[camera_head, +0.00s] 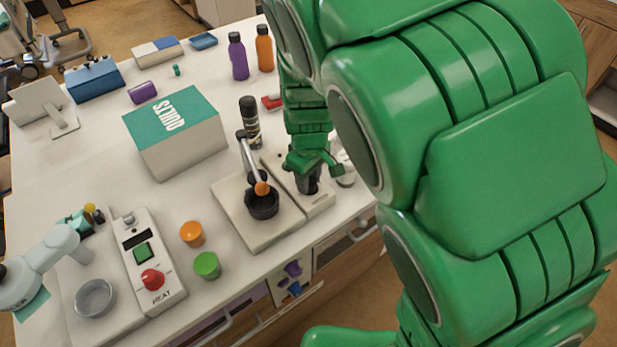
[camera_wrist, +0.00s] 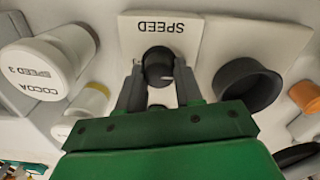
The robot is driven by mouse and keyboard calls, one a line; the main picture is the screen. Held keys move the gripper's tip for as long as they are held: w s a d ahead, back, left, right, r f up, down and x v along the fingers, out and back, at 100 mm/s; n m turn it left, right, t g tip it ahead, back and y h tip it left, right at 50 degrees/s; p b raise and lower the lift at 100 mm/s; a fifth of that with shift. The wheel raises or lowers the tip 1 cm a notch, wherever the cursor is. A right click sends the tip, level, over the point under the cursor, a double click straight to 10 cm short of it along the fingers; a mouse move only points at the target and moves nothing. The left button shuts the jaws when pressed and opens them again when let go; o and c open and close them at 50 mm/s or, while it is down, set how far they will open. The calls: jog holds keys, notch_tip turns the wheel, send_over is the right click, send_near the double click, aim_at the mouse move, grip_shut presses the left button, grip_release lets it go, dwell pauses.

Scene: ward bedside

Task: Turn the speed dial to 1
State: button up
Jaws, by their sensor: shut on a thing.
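The speed dial (camera_wrist: 157,62) is a dark round knob on a pale panel (camera_wrist: 130,30) marked SPEED, in the wrist view. My gripper (camera_wrist: 158,80) is shut on the dial, with one dark finger on each side of it. A white mark shows on the panel by the dial, between the fingers. The scale numbers and the dial's pointer cannot be made out. In the head view my gripper (camera_head: 311,172) is over the panel (camera_head: 322,205), right of the stirrer, and mostly hides the dial.
A dark pot (camera_head: 262,203) stands left of the panel beneath an orange-tipped arm. A jar labelled COCOA SPEED 3 (camera_wrist: 40,72) is close to my gripper. The heater (camera_head: 137,240) with a red knob, an orange cup (camera_head: 192,233) and a green cup (camera_head: 207,265) stand further left.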

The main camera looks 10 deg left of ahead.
aim_at(310, 179)
jog(key=m, duration=0.6)
jog(key=shift+d, duration=0.1)
jog(key=shift+d+m, duration=0.1)
jog(key=shift+m, duration=2.6)
jog(key=shift+f, duration=0.1)
jog(key=o, duration=1)
jog(key=shift+o, duration=0.2)
jog(key=shift+w, duration=0.1)
jog(key=shift+r, duration=0.2)
notch_tip(310, 179, up, 7)
jog(key=shift+f, duration=0.1)
jog(key=shift+r, duration=0.35)
